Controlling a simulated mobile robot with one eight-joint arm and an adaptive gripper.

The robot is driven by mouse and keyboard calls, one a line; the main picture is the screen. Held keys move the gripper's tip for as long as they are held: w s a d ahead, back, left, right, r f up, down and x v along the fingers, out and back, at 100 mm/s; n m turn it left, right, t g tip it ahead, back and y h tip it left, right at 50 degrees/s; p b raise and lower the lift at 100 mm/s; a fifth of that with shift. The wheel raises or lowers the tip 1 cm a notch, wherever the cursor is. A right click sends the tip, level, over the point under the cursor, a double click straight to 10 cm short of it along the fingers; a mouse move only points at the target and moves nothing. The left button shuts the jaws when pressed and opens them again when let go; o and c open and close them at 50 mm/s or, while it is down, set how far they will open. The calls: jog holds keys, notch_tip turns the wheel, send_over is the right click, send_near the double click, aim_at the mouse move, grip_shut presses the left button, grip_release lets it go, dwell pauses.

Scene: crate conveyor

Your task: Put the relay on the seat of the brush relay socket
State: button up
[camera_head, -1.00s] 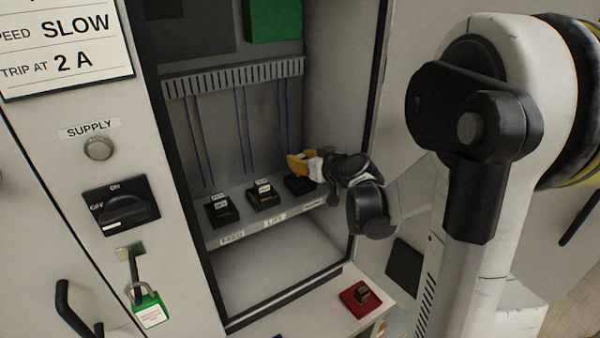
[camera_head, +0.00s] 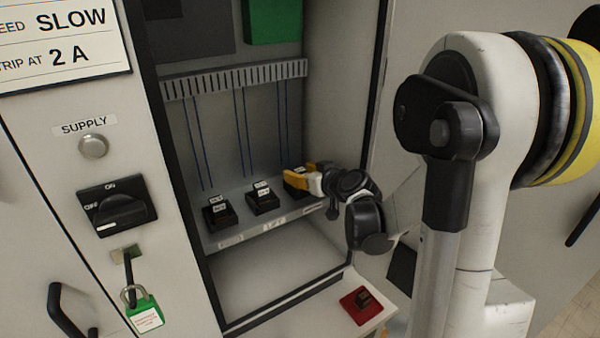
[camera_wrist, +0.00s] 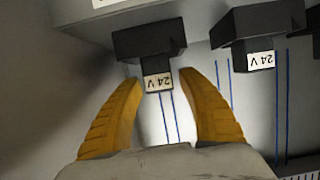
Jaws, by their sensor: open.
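The relay (camera_wrist: 157,81), a small dark block with a white 24 V label, stands at the rightmost of the sockets in the head view. In the wrist view it sticks out of the dark socket base (camera_wrist: 146,42) and looks straight in it. Its contacts are hidden. My gripper (camera_head: 302,174) is at this rightmost socket. Its yellow fingers, also in the wrist view (camera_wrist: 162,90), are open on both sides of the relay, with a visible gap on each side. The socket's name strip is not readable.
Two more sockets with labelled relays, the left one (camera_head: 219,216) and the middle one (camera_head: 264,203), stand along the same shelf. A red pad (camera_head: 351,310) with a dark block lies on the ledge below. The cabinet's right wall is close to my arm.

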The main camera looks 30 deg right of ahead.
jog(key=shift+s+r, duration=0.15)
jog(key=shift+r, duration=0.15)
jog(key=p+v, duration=0.3)
jog(key=v, duration=0.8)
jog(key=s+a+g+y, duration=0.2)
jog(key=s+a+g, duration=0.3)
jog(key=a, duration=0.9)
jog(key=s+a+g+h, duration=0.2)
jog(key=s+a, duration=0.2)
jog(key=s, duration=0.7)
jog(key=shift+s+a+f, duration=0.25)
jog(key=shift+s+f, duration=0.05)
jog(key=shift+s, duration=0.05)
